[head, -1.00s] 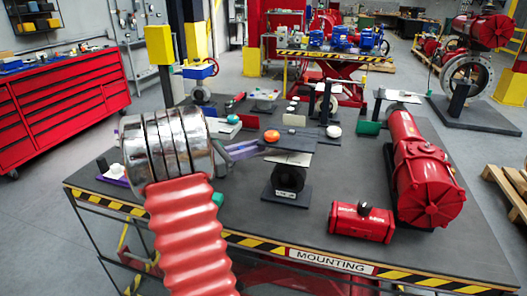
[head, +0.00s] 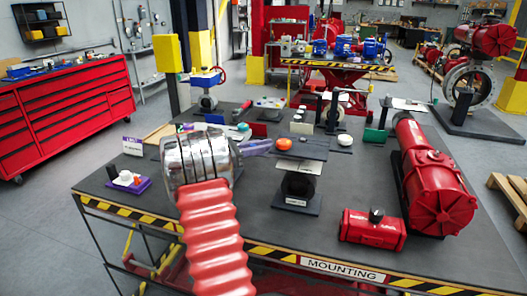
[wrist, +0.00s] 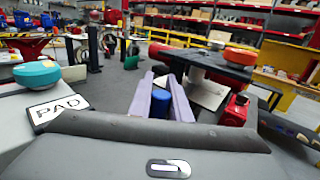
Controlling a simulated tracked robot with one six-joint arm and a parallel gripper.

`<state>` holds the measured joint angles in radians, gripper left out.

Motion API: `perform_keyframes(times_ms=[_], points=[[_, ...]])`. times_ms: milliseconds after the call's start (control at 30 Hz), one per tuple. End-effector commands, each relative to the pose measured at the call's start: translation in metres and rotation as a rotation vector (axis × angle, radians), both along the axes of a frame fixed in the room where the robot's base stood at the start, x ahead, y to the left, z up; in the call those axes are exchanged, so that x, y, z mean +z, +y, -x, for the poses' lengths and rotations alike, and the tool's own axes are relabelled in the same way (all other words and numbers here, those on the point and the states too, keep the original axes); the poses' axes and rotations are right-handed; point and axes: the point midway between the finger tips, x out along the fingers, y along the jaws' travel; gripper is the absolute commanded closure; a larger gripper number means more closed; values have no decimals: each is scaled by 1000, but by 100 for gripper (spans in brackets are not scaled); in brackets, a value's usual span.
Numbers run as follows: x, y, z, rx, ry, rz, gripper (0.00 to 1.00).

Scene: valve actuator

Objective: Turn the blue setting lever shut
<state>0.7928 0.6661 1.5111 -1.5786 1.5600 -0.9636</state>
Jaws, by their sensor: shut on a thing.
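The blue setting lever (wrist: 160,104) shows in the wrist view as a short blue piece between my two lavender fingers. My gripper (wrist: 161,80) is shut on it. In the head view my gripper (head: 262,147) reaches right, its fingers at the left edge of a dark plate (head: 313,150) on a black stand. My silver wrist housing is left of it and hides part of the table. I cannot make out the lever in the head view, nor how far it is turned.
An orange knob (head: 283,143) sits on the plate by my fingertips. A teal knob (wrist: 37,74) stands beside a PAD label (wrist: 57,110). Red actuators (head: 437,190) (head: 372,231) occupy the right of the table.

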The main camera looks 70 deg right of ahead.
Motion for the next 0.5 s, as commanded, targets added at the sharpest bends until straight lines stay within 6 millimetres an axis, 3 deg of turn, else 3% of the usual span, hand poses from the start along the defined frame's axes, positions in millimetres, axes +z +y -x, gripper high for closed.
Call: perform_keyframes(times_ms=[500], points=[[0,-8,6,-14,1,-1,100]])
